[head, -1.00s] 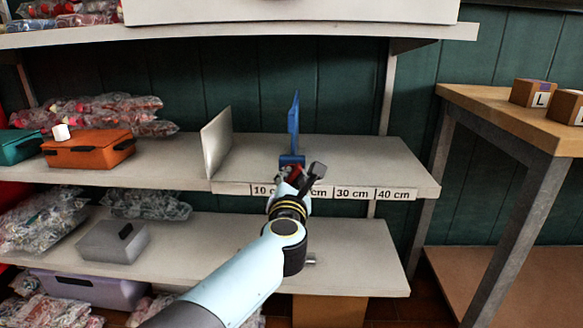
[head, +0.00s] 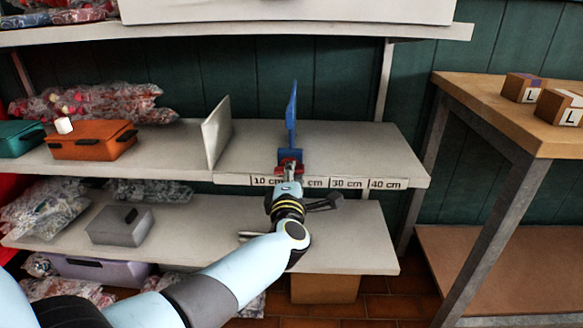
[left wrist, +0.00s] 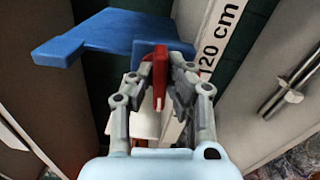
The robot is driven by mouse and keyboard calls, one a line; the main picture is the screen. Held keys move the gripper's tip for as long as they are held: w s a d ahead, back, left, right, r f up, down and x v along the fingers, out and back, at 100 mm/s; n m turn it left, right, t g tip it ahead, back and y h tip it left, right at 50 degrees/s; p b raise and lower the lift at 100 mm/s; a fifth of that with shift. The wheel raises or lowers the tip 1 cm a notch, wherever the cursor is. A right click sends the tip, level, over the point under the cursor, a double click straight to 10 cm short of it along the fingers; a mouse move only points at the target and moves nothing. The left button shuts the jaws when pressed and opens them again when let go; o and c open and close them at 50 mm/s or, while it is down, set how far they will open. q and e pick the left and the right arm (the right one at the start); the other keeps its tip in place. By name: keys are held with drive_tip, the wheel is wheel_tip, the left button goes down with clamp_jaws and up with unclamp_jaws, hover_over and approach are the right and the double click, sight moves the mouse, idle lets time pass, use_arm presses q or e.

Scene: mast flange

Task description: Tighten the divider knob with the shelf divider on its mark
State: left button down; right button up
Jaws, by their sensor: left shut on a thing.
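The blue shelf divider (head: 291,118) stands upright on the middle shelf, at the front edge near the 20 cm label; it also shows in the left wrist view (left wrist: 95,35). The red divider knob (left wrist: 159,72) is at its front clamp and also shows in the head view (head: 288,164). My left gripper (left wrist: 158,85) is shut on the red knob, its fingers on both sides. The label strip (head: 349,184) reads 10, 30 and 40 cm; my gripper partly covers the 20 cm label. I cannot tell whether the divider is exactly on a mark. My right gripper is out of view.
A pale upright panel (head: 216,132) stands left of the divider. An orange case (head: 92,141) sits further left. A metal rod (left wrist: 290,85) lies below, beside a grey box (head: 120,226) on the lower shelf. A wooden table (head: 500,105) stands at the right.

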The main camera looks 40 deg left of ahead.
use_arm(q)
drive_tip(key=shift+m, duration=0.5)
drive_tip(key=shift+f, duration=0.1)
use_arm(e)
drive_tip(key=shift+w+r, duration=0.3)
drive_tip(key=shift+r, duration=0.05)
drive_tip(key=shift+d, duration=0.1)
use_arm(q)
drive_tip(key=c, duration=1.3)
unclamp_jaws()
drive_tip(key=v, duration=1.2)
drive_tip(key=shift+s, duration=0.1)
